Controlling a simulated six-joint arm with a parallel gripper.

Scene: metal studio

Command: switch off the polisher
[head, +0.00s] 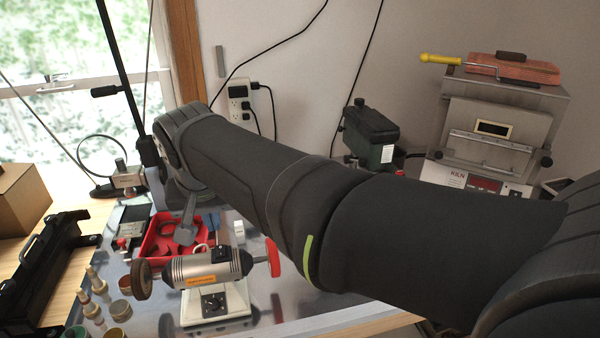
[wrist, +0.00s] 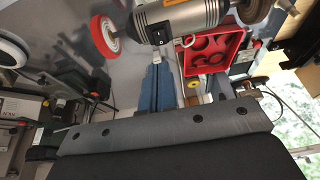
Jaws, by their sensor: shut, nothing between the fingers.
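The polisher (head: 208,270) stands on the metal bench top, a silver motor on a white base with a brown wheel (head: 141,279) at its left end and a red wheel (head: 273,257) at its right. It also shows at the top of the wrist view (wrist: 185,17). A black switch box (head: 222,254) sits on its body; its setting is too small to read. A dark dial (head: 213,303) is on the base front. My gripper (wrist: 155,60) is shut and empty, close to the switch side of the polisher. I cannot tell whether it touches. In the head view my arm hides most of it.
A red tray (head: 152,247) lies just behind the polisher. A kiln (head: 490,135) stands at the right back. Cables hang on the wall.

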